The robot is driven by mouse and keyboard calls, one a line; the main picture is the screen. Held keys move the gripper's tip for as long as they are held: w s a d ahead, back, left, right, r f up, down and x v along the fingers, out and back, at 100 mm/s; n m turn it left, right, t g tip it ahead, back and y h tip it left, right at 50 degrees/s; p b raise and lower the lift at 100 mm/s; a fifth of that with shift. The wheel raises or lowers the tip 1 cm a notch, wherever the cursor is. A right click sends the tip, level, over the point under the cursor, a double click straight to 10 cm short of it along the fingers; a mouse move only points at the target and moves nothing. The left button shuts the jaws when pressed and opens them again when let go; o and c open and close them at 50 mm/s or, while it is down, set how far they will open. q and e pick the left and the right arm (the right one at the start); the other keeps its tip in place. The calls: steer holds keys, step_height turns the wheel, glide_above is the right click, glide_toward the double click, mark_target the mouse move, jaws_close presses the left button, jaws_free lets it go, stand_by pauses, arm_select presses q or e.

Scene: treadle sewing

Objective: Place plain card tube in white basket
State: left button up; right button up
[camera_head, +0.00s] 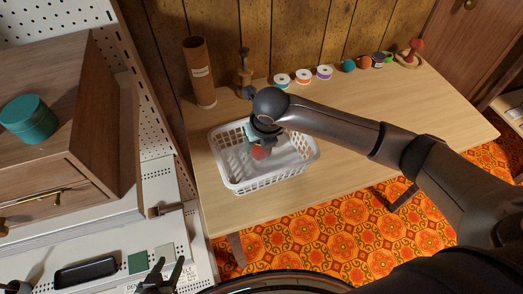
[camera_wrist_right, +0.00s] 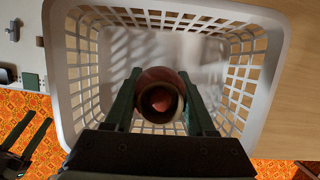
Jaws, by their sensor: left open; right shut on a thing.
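The plain card tube (camera_wrist_right: 160,93) is reddish brown, and its open end faces the camera in the right wrist view. My right gripper (camera_wrist_right: 159,76) is shut on it, one green finger on each side. In the head view the tube (camera_head: 260,152) shows partly below my right gripper (camera_head: 257,140), over the inside of the white basket (camera_head: 240,187). I cannot tell whether the tube touches the basket floor. The basket stands on the wooden table. My left gripper (camera_head: 168,268) is open and empty at the lower left, away from the basket.
A tall brown tube with a label (camera_head: 200,75) stands behind the basket on the table (camera_head: 395,120). Several thread spools (camera_head: 303,76) line the table's back. A wooden cabinet (camera_head: 100,110) and a black tray (camera_head: 86,272) are at left. The table's right part is clear.

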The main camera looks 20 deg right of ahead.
mark_target(261, 152)
steer(key=shift+w+d+f, duration=0.1)
steer(key=shift+d+f, duration=0.2)
steer(key=shift+f, duration=1.65)
steer(key=shift+f, duration=0.15)
steer(key=o, duration=1.3)
steer(key=p+v, duration=0.1)
steer(key=v, duration=1.1)
